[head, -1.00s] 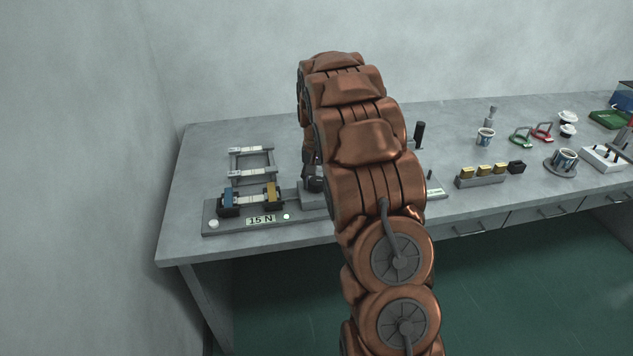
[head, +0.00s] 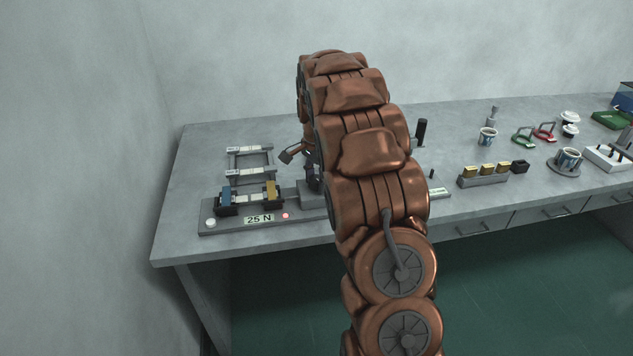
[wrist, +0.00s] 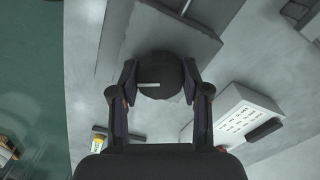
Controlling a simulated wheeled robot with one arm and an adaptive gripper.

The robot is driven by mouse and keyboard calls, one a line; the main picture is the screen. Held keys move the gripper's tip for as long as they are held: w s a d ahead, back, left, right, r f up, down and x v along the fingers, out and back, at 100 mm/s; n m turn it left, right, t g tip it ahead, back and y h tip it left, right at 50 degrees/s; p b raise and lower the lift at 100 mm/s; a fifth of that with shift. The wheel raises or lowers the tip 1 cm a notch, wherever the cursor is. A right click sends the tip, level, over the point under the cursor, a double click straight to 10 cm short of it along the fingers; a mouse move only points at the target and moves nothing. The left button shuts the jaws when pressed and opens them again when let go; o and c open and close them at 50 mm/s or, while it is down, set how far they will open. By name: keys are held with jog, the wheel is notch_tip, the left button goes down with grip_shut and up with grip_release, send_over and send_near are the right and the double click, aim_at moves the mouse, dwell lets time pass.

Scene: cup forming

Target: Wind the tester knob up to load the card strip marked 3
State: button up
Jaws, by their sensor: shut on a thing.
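The tester (head: 232,227) lies along the table's front left edge. Its display (head: 259,219) reads 25 N, and a small lamp beside it (head: 285,215) glows red. A card strip (head: 248,197) spans between a blue clamp and a yellow clamp on the tester; I cannot read any mark on it. In the wrist view the dark round knob (wrist: 160,84), with a pale line on its face, sits between the two fingers of my gripper (wrist: 160,88), which is shut on it.
A grey rack (head: 249,162) with more pale strips stands behind the clamps. The table's back left is clear.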

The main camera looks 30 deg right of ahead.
aim_at(316, 179)
jog(key=shift+m, duration=1.1)
jog(key=o, duration=1.1)
jog(key=shift+o, duration=0.2)
notch_tip(316, 179, up, 12)
dwell(1.0)
